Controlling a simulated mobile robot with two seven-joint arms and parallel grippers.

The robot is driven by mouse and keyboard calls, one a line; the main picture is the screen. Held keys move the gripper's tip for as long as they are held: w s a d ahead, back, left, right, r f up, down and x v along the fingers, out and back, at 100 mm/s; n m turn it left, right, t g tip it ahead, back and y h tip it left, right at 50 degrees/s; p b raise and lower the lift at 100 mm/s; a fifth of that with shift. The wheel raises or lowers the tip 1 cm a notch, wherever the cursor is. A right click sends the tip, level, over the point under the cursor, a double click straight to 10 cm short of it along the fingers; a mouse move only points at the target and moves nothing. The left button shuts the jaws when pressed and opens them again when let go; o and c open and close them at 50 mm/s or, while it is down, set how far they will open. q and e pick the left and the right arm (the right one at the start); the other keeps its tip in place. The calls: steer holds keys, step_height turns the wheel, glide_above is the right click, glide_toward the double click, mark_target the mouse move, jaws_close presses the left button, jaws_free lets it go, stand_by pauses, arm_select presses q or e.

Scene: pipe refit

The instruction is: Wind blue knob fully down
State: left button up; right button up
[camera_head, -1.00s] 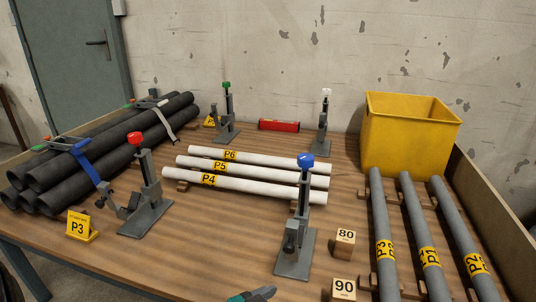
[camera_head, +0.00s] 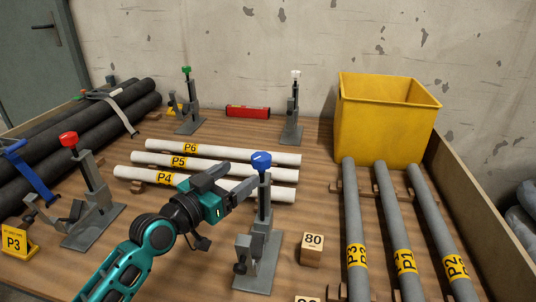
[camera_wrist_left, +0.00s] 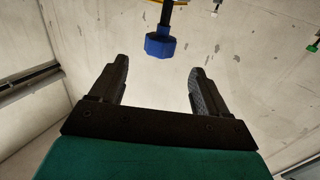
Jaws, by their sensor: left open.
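The blue knob (camera_head: 261,161) tops the screw of a grey stand (camera_head: 257,258) at the front middle of the table. My left gripper (camera_head: 240,180) is open and comes in from the left, close beside the blue knob in the head view. In the left wrist view the blue knob (camera_wrist_left: 160,45) lies beyond the two open fingertips (camera_wrist_left: 157,75), roughly centred between them, with nothing held. My right gripper is not in view.
A red-knobbed stand (camera_head: 85,190) stands at the left, and green (camera_head: 188,105) and white (camera_head: 293,110) ones at the back. White pipes (camera_head: 210,165) lie behind the arm. An "80" block (camera_head: 312,249) and grey pipes (camera_head: 395,215) are to the right.

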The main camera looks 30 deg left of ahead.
mark_target(265, 153)
arm_select(q)
steer(key=b+x, duration=0.1)
steer(key=x, duration=0.8)
steer(key=shift+w, duration=0.25)
steer(key=shift+w+d, duration=0.2)
steer(key=shift+w, duration=0.45)
steer(key=c, duration=0.9)
steer(key=n+y+p, duration=0.1)
steer(key=p, duration=0.2)
steer(key=n+y+p, duration=0.1)
steer(key=y+p, duration=0.1)
steer(key=p, duration=0.1)
steer(key=shift+a+r, duration=0.2)
steer(key=shift+r, duration=0.15)
steer(key=shift+c, duration=0.2)
steer(key=shift+n+y+p, duration=0.4)
steer(key=shift+y+p, duration=0.25)
steer(key=shift+y, duration=0.05)
steer(key=shift+a+f+y, duration=0.1)
steer(key=shift+f+y, duration=0.2)
